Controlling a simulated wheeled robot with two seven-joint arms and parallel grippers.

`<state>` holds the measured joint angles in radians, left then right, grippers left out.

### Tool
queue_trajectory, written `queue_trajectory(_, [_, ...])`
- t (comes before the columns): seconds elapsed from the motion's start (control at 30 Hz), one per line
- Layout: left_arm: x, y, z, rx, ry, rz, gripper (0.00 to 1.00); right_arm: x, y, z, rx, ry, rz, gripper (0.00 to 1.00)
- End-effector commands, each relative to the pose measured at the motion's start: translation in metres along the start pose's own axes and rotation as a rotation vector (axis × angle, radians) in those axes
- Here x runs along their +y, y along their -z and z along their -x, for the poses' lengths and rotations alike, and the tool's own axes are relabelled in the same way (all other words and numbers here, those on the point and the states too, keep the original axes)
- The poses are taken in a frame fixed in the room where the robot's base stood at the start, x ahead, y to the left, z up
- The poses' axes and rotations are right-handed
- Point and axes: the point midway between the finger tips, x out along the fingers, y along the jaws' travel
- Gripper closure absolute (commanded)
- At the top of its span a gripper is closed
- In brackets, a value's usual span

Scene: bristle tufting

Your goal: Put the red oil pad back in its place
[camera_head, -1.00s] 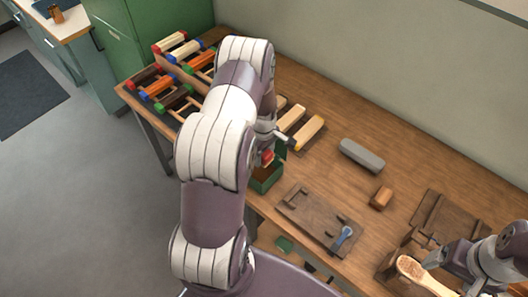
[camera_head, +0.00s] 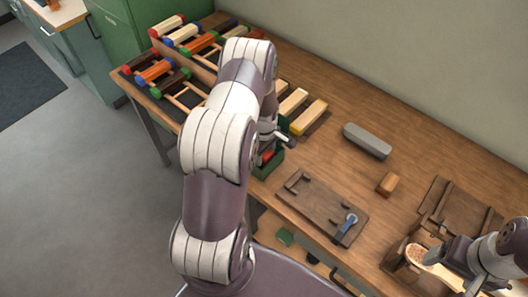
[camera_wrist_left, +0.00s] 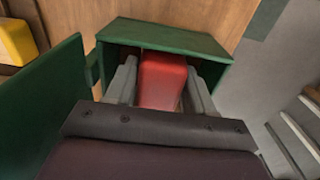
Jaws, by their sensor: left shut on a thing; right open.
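The red oil pad (camera_wrist_left: 162,78) is between the two grey fingers of my left gripper (camera_wrist_left: 163,92) in the left wrist view. In the head view a bit of red (camera_head: 266,156) shows beside the gripper, mostly hidden by my left arm. The pad is at the opening of a green open-topped box (camera_wrist_left: 160,34); its lower end is hidden, so I cannot tell whether it touches the bottom. The box also shows in the head view (camera_head: 275,164), at the table's front edge. My right gripper (camera_head: 444,256) is open by a pale brush (camera_head: 432,265) at the lower right.
Racks with coloured-end blocks (camera_head: 180,62) stand at the table's back left. Pale blocks (camera_head: 308,118), a grey bar (camera_head: 367,140), a small brown block (camera_head: 388,184) and a wooden board with a blue-ended tool (camera_head: 318,205) lie right of the box. A green lid-like panel (camera_wrist_left: 45,110) stands beside the box.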

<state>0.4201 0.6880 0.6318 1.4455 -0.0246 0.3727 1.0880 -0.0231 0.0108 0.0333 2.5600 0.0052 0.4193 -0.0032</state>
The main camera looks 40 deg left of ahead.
Motion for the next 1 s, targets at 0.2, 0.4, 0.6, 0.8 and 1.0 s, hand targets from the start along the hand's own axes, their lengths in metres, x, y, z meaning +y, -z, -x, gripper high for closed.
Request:
queue_trajectory(0.2, [0.0, 0.0, 0.0, 0.0, 0.0, 0.0, 0.76, 0.0, 0.0, 0.0, 0.0, 0.0, 0.0, 0.16])
queue_trajectory(0.4, [0.0, 0.0, -0.003, 0.0, 0.0, 0.0, 0.76, 0.0, 0.0, -0.002, 0.0, 0.0, 0.0, 0.16])
queue_trajectory(0.6, [0.0, 0.0, -0.006, 0.0, 0.0, 0.0, 0.76, 0.0, -0.001, -0.004, 0.0, 0.0, 0.0, 0.16])
queue_trajectory(0.8, [0.0, 0.0, -0.009, 0.0, 0.0, 0.0, 0.76, 0.0, -0.001, -0.007, 0.0, 0.0, 0.0, 0.16])
queue_trajectory(1.0, [0.0, 0.0, -0.012, 0.0, 0.0, 0.0, 0.76, 0.0, -0.001, -0.009, 0.0, 0.0, 0.0, 0.16])
